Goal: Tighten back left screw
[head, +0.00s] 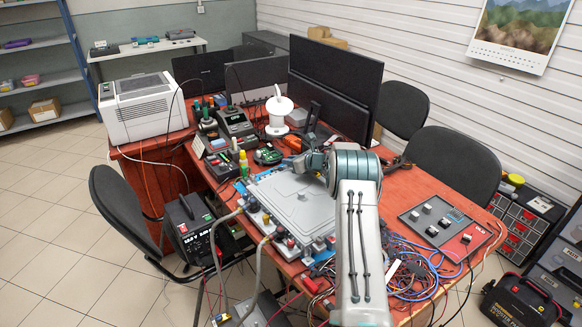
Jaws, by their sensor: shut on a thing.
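A grey rectangular plate unit (303,203) lies on the red-brown table, with hoses and fittings along its front and left edges. Its back left corner is near the small parts to the left of my gripper; I cannot make out a single screw there. My gripper (299,163) is low over the back edge of the plate, at the end of my arm. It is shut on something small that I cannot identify. My wrist and the distance hide the fingertips and any contact with the plate. My arm covers the plate's right side.
Monitors (333,83) stand behind my gripper, and a white spool-like object (279,113) is at the back. Tangled cables (418,268) and a dark panel (437,224) lie to the right. Grey hoses (220,262) hang off the front left edge. An orange item (292,143) lies close behind.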

